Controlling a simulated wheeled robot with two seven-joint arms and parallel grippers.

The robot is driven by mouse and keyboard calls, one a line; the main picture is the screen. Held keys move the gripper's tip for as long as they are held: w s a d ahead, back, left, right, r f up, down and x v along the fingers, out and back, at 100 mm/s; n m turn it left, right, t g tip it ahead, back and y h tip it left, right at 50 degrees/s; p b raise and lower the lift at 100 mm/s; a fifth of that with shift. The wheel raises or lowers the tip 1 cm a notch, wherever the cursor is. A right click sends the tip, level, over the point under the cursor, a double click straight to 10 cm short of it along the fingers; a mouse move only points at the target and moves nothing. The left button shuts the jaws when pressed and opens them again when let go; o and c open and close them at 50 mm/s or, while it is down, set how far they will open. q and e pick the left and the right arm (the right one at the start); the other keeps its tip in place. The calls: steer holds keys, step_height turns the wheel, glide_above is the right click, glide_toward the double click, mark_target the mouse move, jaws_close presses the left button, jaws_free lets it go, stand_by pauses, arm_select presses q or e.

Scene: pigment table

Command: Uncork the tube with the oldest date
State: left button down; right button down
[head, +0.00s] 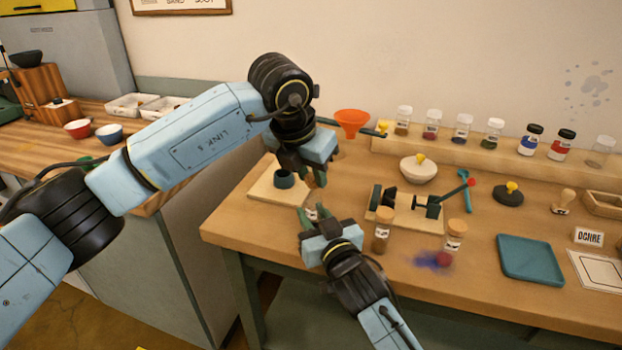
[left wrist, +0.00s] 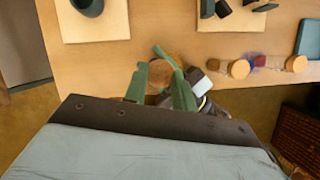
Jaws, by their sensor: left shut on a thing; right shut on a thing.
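My left gripper (head: 316,180) comes down from above, its green fingers shut on a round brown cork (left wrist: 160,74). My right gripper (head: 309,216) is lower, at the table's front edge, shut on a small tube (head: 312,213) with a pale label, mostly hidden by the fingers. The left fingertips are just above this tube; I cannot tell whether the cork is clear of its mouth. Two other corked tubes stand on the table: a brown one (head: 381,236) and a red one (head: 453,243). Their corks also show in the left wrist view (left wrist: 240,68) (left wrist: 296,63). Dates are too small to read.
A board with a dark green cup (head: 285,180) lies behind the grippers. A board with a dark green stand (head: 405,207) is right of them. A blue-purple stain (head: 430,260) lies between the standing tubes. A teal tray (head: 530,258) is further right. Jars (head: 463,128) line the back shelf.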

arm_select(q)
step_height(320, 180, up, 2)
steer(key=shift+r, duration=0.1)
arm_select(e)
steer(key=shift+f, duration=0.15)
steer(key=c, duration=1)
jaws_free()
